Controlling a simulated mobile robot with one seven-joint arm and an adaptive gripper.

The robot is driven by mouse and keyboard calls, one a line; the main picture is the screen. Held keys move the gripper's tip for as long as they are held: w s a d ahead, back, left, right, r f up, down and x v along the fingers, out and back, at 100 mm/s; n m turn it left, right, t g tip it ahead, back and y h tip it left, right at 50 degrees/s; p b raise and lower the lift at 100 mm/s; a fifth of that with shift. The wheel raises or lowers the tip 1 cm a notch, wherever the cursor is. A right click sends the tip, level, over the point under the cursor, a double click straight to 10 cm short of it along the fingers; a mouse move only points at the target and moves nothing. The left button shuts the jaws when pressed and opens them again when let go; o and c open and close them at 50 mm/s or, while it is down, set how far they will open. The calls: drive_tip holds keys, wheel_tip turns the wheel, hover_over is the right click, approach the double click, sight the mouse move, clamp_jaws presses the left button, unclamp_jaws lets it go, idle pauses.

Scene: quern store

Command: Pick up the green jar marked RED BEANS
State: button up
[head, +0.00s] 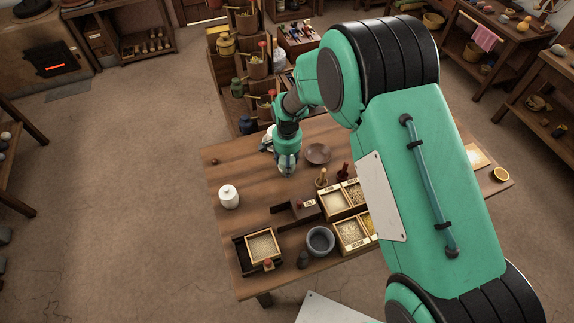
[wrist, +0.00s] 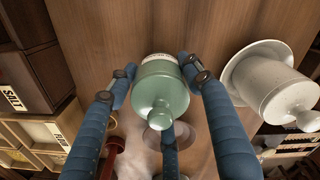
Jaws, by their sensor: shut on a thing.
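A green lidded jar (wrist: 160,88) sits between the fingers of my gripper (wrist: 158,74) in the wrist view. Its round lid and knob face the camera. A pale label shows at its upper edge, but I cannot read the words on it. My gripper is shut on the jar, with blue padded fingers pressed on its left and right sides. In the head view my gripper (head: 287,163) is over the far left part of the wooden table, and the jar is mostly hidden by it. I cannot tell whether the jar touches the table.
A brown bowl (head: 318,153), grain boxes (head: 338,203) and a grey mortar (head: 320,241) are to the right and front. Stepped shelves (head: 240,85) stand behind the table.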

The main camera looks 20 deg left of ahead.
drive_tip(key=shift+r+p, duration=1.15)
drive_tip(key=shift+r, duration=3.9)
